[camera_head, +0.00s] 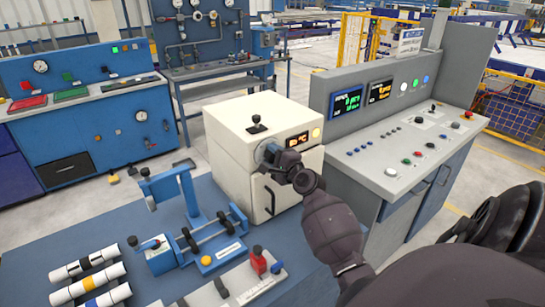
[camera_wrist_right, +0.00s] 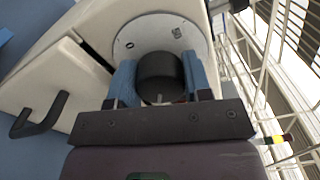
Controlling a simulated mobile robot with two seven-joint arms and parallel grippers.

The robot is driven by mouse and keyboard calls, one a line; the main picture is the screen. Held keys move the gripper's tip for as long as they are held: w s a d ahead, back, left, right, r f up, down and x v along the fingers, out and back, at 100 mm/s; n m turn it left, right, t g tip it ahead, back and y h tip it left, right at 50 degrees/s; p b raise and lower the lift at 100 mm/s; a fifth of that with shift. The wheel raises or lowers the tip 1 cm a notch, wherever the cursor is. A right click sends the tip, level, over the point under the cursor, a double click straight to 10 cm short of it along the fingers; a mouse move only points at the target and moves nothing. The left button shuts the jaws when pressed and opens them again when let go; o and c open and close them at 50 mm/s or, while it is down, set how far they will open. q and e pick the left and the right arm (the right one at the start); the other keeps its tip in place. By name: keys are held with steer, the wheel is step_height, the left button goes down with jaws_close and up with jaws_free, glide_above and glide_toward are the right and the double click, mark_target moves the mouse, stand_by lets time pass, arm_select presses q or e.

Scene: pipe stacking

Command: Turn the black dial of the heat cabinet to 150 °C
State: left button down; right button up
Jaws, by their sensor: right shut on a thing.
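The heat cabinet (camera_head: 235,125) is a cream box with a black door handle and a small orange display whose digits are too small to read surely. Its black dial (camera_wrist_right: 160,75) sits on a round pale plate (camera_wrist_right: 127,43) in the right wrist view. The blue fingers of my right gripper (camera_wrist_right: 160,82) are on both sides of the dial and shut on it. In the head view my right gripper (camera_head: 272,155) is at the cabinet's front and its arm hides the dial. My left gripper is not in view.
A grey control console (camera_head: 400,140) with screens and buttons stands close right of the cabinet. A blue clamp fixture (camera_head: 190,220), white pipes (camera_head: 92,275) and a red-knobbed device (camera_head: 245,275) occupy the blue table in front. The cabinet's door handle (camera_wrist_right: 38,115) is near the gripper.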

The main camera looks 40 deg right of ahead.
stand_by(0.4)
steer(key=o, duration=0.9)
steer(key=shift+s, duration=0.1)
arm_select(q)
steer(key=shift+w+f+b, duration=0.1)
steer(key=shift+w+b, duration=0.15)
steer(key=shift+b, duration=0.25)
arm_select(e)
steer(key=s, duration=0.7)
steer(key=s+a, duration=0.1)
steer(key=s, duration=0.2)
steer(key=shift+s+a, duration=0.1)
steer(key=shift+s, duration=0.2)
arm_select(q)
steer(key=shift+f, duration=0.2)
